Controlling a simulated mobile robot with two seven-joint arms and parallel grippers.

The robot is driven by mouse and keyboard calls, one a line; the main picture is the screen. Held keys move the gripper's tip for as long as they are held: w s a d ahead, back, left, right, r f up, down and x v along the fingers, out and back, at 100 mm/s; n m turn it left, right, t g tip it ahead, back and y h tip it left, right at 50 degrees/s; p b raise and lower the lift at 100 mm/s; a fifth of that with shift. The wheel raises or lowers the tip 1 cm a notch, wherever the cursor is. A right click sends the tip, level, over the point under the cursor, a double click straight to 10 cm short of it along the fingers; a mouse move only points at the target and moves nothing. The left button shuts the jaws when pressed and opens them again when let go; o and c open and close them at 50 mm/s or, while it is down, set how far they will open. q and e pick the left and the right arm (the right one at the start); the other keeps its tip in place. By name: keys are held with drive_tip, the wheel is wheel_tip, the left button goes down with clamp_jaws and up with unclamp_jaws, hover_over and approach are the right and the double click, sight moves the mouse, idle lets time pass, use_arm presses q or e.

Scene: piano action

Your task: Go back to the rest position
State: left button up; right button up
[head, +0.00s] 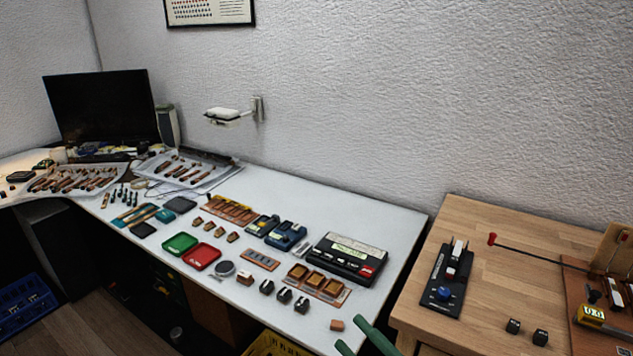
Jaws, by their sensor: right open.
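My right gripper (350,333) shows only as two green fingertips at the bottom edge, right of the middle. The fingers are apart with nothing visible between them. They are by the front right corner of the white table (385,225). A small brown block (337,325) lies on the table just beyond the fingertips; I cannot tell the exact gap. The rest of the right arm is out of the picture. My left gripper is not in view.
The white table carries a black device (347,259), green (180,243) and red (201,256) trays, and several small blocks. A wooden table (490,290) at right holds a black switch box (447,280) and a red-tipped rod (525,251). A yellow crate (268,344) is below.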

drive_tip(key=s+d+f+m+g+h, duration=0.3)
drive_tip(key=s+d+f+m+h, duration=0.2)
drive_tip(key=s+f+m, duration=0.3)
drive_tip(key=s+d+f+m+g+h, duration=0.3)
drive_tip(key=s+f+m, duration=0.6)
drive_tip(key=f, duration=0.7)
drive_tip(key=d+m+h, duration=0.2)
drive_tip(key=h, duration=0.1)
